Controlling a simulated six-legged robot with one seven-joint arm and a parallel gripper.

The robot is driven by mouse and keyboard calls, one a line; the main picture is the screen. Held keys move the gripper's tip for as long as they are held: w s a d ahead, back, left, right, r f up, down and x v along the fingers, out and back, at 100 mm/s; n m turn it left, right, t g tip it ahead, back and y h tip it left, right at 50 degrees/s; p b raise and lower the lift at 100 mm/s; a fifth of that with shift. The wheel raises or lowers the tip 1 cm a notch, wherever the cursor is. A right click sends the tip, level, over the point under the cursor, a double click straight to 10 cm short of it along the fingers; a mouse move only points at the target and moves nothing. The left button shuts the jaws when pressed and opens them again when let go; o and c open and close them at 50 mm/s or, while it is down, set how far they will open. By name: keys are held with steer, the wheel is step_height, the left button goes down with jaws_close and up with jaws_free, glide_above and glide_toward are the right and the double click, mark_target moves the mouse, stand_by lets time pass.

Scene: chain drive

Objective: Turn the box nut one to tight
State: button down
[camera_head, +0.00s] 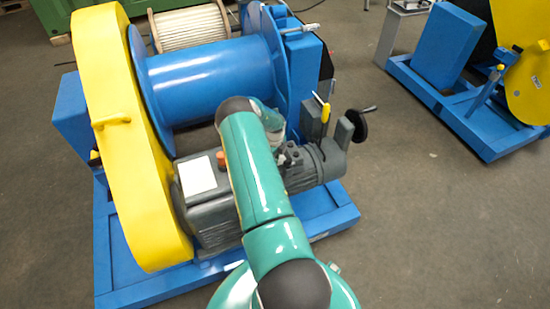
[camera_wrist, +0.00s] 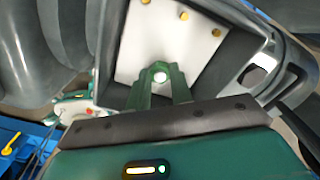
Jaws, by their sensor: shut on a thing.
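In the wrist view my gripper (camera_wrist: 160,78) has its green fingers close together over a white plate (camera_wrist: 168,42) inside a grey box (camera_wrist: 265,70). A small bright round end, apparently the box nut (camera_wrist: 160,77), shows between the fingertips, which are shut on it. Most of the nut is hidden by the fingers, so its tightness cannot be told. In the head view my arm covers my fingertips and the nut.
The grey motor (camera_head: 305,165) stands on a blue base frame (camera_head: 335,210), beside a yellow chain guard (camera_head: 125,140) and a blue drum (camera_head: 215,80). A black handwheel (camera_head: 358,125) sticks out right. The floor (camera_head: 430,220) right of the frame is clear.

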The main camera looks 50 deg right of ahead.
steer(key=shift+r, duration=0.1)
steer(key=c, duration=1.2)
jaws_free()
steer(key=shift+c, duration=0.2)
steer(key=shift+r, duration=0.1)
step_height(320, 180, up, 14)
steer(key=shift+f, duration=0.2)
